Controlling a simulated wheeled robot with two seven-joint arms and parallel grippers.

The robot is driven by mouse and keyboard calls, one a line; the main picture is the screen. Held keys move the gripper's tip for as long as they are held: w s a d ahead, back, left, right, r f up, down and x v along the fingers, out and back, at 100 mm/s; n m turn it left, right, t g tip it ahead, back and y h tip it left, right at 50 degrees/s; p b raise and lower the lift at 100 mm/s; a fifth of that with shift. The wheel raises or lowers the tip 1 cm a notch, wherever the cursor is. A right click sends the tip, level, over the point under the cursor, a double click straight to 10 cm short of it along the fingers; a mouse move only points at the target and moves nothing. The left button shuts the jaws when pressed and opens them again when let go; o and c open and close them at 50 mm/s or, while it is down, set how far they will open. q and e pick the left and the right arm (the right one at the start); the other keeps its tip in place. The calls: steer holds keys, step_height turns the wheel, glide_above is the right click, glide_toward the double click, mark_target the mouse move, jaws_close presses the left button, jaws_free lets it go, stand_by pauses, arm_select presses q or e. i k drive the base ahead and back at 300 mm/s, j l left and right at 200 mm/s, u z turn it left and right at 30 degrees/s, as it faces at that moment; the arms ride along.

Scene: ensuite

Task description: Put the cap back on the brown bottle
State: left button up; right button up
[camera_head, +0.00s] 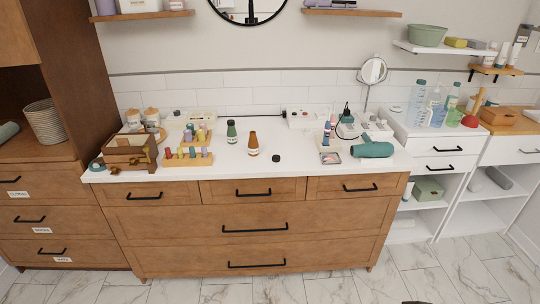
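The brown bottle (253,144) stands upright on the white countertop, near its middle, with a pale label and an open-looking narrow neck. A small round black cap (276,158) lies on the countertop to the right of the bottle and closer to the front edge, apart from it. A green bottle (231,132) with a dark top stands to the left of the brown bottle. Neither of my grippers is in view.
A wooden rack of several small bottles (187,158) and a wooden box (130,153) stand on the left. A teal hair dryer (373,149) and a small tray (330,157) lie on the right. The counter around the cap is clear. Floor in front of the dresser (255,220) is free.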

mark_target(253, 143)
steer(key=i+j+z, duration=0.1)
steer(key=i+j, duration=0.7)
steer(key=i, duration=0.2)
steer(key=i+j, duration=0.85)
steer(key=i+z, duration=0.05)
steer(key=i, duration=0.05)
